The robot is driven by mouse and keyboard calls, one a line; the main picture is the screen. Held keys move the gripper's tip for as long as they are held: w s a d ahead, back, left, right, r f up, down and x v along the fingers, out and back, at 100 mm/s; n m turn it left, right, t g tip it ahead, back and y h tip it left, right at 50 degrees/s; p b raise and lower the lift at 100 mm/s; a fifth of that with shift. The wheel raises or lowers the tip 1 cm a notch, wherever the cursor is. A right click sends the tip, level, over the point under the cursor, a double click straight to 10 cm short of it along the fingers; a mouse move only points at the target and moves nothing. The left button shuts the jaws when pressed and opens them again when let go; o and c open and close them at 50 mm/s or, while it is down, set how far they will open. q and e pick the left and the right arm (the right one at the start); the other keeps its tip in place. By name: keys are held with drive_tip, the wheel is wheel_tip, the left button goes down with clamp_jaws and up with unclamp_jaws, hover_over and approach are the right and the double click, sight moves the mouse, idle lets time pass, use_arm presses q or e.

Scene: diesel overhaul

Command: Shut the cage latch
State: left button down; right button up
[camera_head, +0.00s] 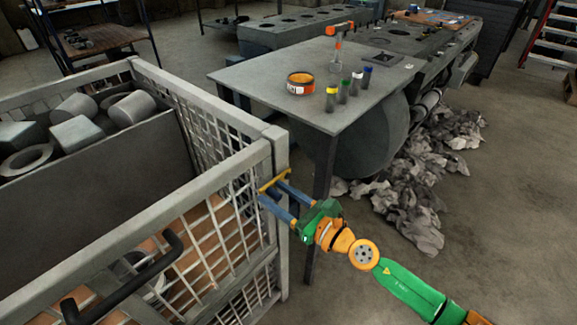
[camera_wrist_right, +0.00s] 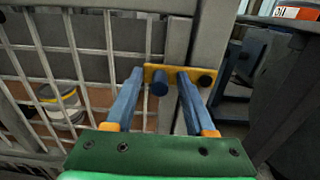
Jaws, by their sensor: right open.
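The cage (camera_head: 210,180) is a grey metal frame with mesh sides, at the left of the head view. My right gripper (camera_head: 274,194) is open at the latch. I cannot tell whether the latch is engaged. My left gripper is not in view.
A grey table (camera_head: 250,80) stands just behind the post, with an orange tape roll (camera_head: 301,88) and several capped bottles on it. The cage holds grey metal parts (camera_head: 75,107). A black handle (camera_head: 135,275) is on the cage front. Crumpled sheets (camera_head: 400,190) lie on the floor.

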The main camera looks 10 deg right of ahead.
drive_tip(key=b+v, duration=0.2)
drive_tip(key=v, duration=0.5)
idle(0.3)
